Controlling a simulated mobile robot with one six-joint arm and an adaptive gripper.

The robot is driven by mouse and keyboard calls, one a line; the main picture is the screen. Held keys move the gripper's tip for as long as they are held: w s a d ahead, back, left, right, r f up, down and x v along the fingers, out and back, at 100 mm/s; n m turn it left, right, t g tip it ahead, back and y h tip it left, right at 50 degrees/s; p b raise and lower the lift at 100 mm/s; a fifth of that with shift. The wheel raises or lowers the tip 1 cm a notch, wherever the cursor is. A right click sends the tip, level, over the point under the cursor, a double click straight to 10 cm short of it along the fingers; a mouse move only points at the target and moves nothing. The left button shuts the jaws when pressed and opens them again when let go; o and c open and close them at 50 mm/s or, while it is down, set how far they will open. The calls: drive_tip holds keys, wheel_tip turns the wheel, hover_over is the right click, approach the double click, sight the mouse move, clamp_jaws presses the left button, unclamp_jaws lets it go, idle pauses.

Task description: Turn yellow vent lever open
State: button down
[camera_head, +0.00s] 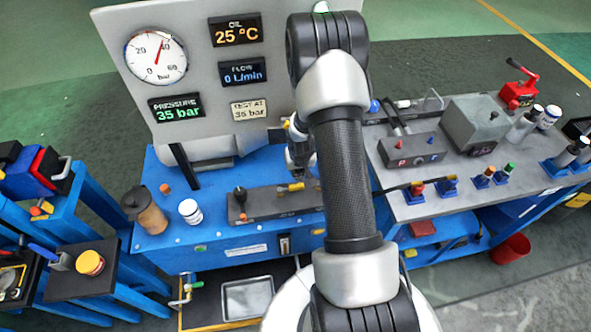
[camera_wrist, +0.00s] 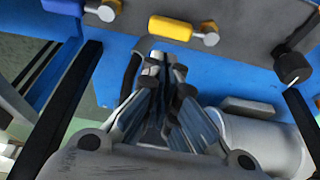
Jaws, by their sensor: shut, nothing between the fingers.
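The yellow lever (camera_head: 293,187) lies on the dark grey valve block (camera_head: 262,205) on the blue bench, partly beside my arm in the head view. In the wrist view the yellow lever (camera_wrist: 170,27) lies sideways, with a metal knob at its right end. My gripper (camera_wrist: 165,70) is shut and empty, its fingertips below the lever in that picture, apparently apart from it. In the head view my gripper (camera_head: 300,160) is partly hidden by my arm, just behind the block.
A black knob (camera_head: 239,194) stands on the block's left end. A blue handle (camera_wrist: 62,6) lies left of the yellow lever in the wrist view. A gauge panel (camera_head: 190,112) reading 35 bar rises behind. A white-lidded jar (camera_head: 190,211) and brown bottle (camera_head: 150,215) stand left.

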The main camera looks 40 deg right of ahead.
sight(290, 189)
drive_tip(key=b+x, duration=0.1)
drive_tip(key=x, duration=0.5)
drive_tip(key=shift+w+b, duration=0.1)
drive_tip(key=shift+b, duration=0.3)
